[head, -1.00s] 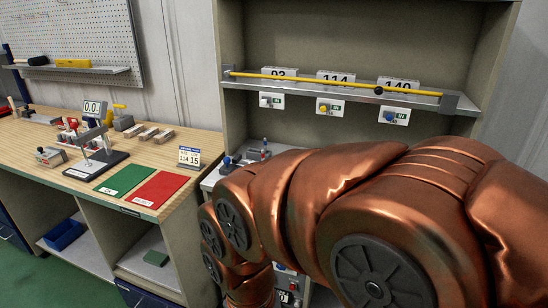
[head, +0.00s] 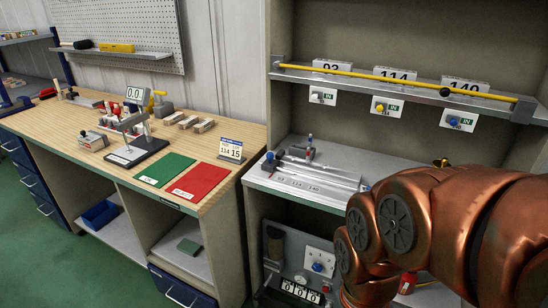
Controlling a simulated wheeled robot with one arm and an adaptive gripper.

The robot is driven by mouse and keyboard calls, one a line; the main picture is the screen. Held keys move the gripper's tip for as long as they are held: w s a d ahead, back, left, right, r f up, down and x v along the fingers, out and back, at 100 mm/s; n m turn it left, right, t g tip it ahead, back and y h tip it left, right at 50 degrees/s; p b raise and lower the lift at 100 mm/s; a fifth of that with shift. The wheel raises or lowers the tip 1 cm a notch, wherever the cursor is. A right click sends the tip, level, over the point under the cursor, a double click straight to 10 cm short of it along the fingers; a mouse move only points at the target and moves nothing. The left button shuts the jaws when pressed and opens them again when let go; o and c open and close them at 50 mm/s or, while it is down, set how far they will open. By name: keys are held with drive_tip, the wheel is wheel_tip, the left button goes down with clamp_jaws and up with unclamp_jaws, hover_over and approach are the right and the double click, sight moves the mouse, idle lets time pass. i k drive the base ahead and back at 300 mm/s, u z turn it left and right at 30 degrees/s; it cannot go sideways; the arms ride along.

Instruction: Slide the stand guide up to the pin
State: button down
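A measuring stand on a dark base (head: 140,150) sits on the wooden bench, with a display reading 0.0 (head: 136,93) and an upright grey post. Red-topped parts (head: 113,108) are close behind and left of it. A guide and a pin on this stand are too small to tell apart. A second fixture (head: 310,170), a grey rail bed with blue and red knobs, lies on the cabinet's middle shelf, marked with several numbers. I cannot tell which one holds the stand guide. My copper arm fills the lower right; my gripper is not visible.
A green mat (head: 165,169) and a red mat (head: 200,181) lie on the bench beside a small 114/15 card (head: 230,150). A yellow rod (head: 400,80) runs along the upper shelf above several tagged knobs. A panel with counters (head: 300,265) is below. My arm covers the cabinet's right part.

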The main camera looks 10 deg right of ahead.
sight(269, 166)
drive_tip(key=u, duration=0.5)
drive_tip(key=k, duration=0.6)
drive_tip(key=z, duration=0.2)
drive_tip(key=i, duration=1.6)
drive_tip(key=u, duration=0.85)
